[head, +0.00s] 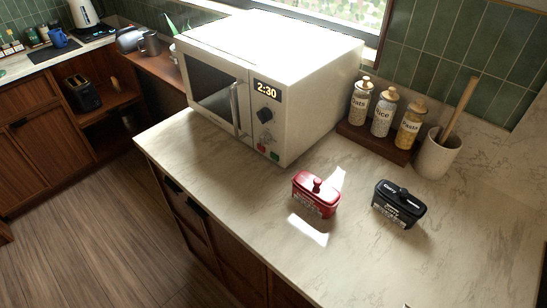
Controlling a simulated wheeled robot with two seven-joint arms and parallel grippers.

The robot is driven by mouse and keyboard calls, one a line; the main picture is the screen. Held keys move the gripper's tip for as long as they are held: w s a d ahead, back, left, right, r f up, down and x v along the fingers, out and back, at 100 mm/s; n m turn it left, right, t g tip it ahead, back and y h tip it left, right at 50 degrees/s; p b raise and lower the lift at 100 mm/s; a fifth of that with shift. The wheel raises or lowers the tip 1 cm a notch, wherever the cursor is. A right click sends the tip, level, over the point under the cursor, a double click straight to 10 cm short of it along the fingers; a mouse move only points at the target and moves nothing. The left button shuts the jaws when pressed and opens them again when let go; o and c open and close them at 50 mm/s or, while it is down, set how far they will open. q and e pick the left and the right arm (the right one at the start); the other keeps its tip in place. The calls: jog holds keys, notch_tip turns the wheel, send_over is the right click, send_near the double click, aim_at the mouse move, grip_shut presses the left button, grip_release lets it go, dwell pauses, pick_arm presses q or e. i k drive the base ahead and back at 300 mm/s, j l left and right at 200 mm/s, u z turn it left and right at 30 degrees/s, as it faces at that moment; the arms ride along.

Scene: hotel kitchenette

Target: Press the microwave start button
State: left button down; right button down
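The white microwave (290,50) stands on the marble counter with its door shut. Its front faces the lower left of the head view. The display (267,90) reads 2:30. Below it on the control panel are a dark knob (265,116), a red button (261,148) and a green button (274,156) near the bottom edge. Any lettering on these buttons is too small to read. The vertical door handle (235,109) is left of the panel. Neither of my grippers can be made out in the head view.
A red lidded box (315,195) and a black lidded box (399,205) stand on the counter (230,175) in front and to the right. Labelled jars (382,115) on a wooden stand and a utensil crock (437,155) are at the back right. The counter before the panel is clear.

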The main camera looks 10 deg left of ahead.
aim_at(275, 156)
jog(key=k+l+z, duration=0.2)
jog(key=k+l, duration=0.35)
jog(key=k+l+z, duration=0.15)
jog(key=k+l, duration=0.35)
jog(key=l, duration=0.1)
